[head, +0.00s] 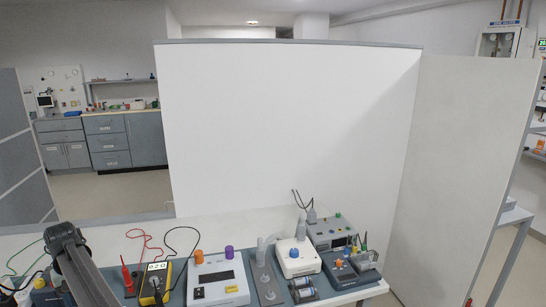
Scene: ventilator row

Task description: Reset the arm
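A dark grey arm part (88,273), which looks like a link of my arm, rises from the bottom edge at the lower left of the head view. It ends in a darker, wider piece (62,236) in front of the left part of the bench. I cannot make out any gripper fingers there, so whether my gripper is open or holds anything does not show.
A yellow meter (155,283) with red and black leads stands right of the arm part. A white unit (217,280), a white device (294,258) and grey instruments (332,232) fill the bench rightward. White panels (285,130) stand behind and at right.

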